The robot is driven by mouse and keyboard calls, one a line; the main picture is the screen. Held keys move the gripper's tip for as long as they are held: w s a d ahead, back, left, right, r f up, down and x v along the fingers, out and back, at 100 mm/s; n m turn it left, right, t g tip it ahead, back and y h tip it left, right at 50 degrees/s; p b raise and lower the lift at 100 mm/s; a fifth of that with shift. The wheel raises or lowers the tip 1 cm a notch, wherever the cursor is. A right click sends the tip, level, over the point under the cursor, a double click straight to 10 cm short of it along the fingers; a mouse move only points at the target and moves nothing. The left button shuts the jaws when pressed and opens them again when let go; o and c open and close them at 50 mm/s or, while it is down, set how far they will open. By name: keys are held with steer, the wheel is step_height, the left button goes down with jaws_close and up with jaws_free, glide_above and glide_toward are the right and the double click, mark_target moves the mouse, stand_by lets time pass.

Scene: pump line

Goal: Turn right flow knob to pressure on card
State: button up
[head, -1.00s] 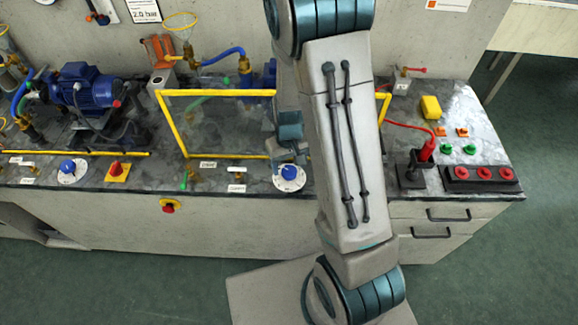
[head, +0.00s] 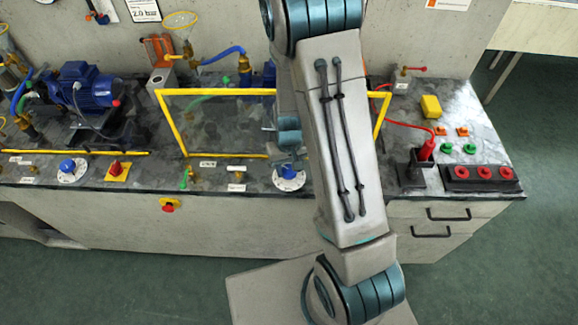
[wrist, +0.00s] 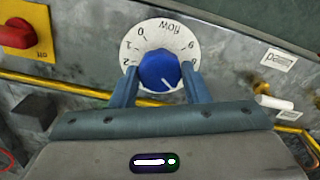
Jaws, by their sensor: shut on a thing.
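The right flow knob is a blue knob (head: 289,170) on a white round dial (head: 291,183) near the bench's front edge. In the wrist view the blue knob (wrist: 158,70) sits between my two fingers, and my gripper (wrist: 161,78) is shut on its sides. The knob's pale pointer line aims toward the lower right, at the part of the dial hidden by my gripper. The dial (wrist: 150,28) shows "flow" and several numbers. In the head view my gripper (head: 289,152) is at the knob, partly hidden by my arm. The wall card (head: 144,11) reads 2.0 bar.
A second blue knob (head: 67,165) and a red knob on a yellow plate (head: 117,171) stand to the left. A yellow-framed clear panel (head: 162,112) stands behind my gripper. White label tags (wrist: 278,60) lie nearby. Red buttons (head: 487,173) are at the right.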

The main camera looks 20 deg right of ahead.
mark_target(289, 170)
steer(key=shift+m, duration=0.4)
steer(key=o, duration=1)
steer(key=shift+r, duration=0.15)
step_height(289, 170, up, 14)
steer(key=shift+f, duration=0.2)
